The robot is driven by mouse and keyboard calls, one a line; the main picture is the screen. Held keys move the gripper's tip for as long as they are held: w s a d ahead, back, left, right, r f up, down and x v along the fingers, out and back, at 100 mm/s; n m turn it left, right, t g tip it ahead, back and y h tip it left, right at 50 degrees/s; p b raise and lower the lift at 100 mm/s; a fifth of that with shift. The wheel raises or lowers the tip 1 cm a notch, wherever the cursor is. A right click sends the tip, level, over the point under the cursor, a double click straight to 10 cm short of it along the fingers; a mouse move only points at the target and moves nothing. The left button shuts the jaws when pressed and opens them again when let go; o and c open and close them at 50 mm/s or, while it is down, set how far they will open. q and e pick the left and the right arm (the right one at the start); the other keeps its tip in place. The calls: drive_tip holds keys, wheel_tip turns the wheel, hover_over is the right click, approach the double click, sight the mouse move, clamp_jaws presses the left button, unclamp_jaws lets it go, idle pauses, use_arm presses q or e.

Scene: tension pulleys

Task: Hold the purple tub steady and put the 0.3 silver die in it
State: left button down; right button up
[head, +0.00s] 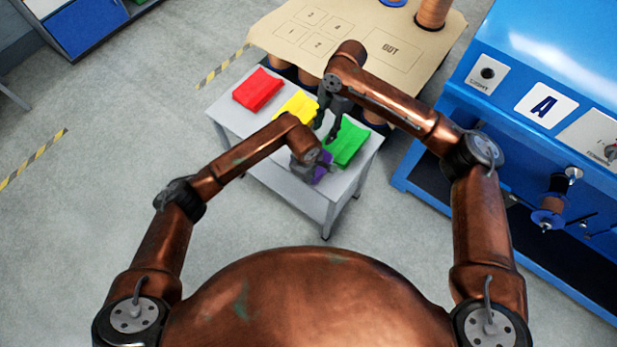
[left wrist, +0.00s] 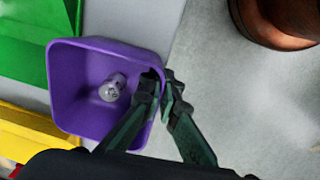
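The purple tub (head: 323,172) sits at the near end of the grey table, partly hidden by my left gripper (head: 318,166). In the left wrist view the purple tub (left wrist: 72,92) is open at the top, and a small silver die (left wrist: 112,88) lies inside it. My left gripper (left wrist: 164,88) is closed on the tub's rim, one finger inside and one outside. My right gripper (head: 326,130) is above the table between the yellow and green tubs, its fingers apart with nothing seen between them. The die is hidden in the head view.
Red (head: 257,90), yellow (head: 297,106) and green (head: 347,144) items stand on the grey table (head: 228,116). A beige table (head: 270,32) with marked fields, one reading OUT, is behind. A blue machine (head: 480,70) marked A stands at the right. Open floor lies left.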

use_arm(q)
drive_tip(key=c, duration=2.6)
unclamp_jaws()
drive_tip(key=shift+c, duration=0.2)
drive_tip(key=o, duration=0.6)
drive_tip(key=shift+c, duration=0.2)
wheel_tip(320, 180, up, 12)
drive_tip(key=shift+s+a, duration=0.3)
drive_tip(key=shift+s, duration=0.1)
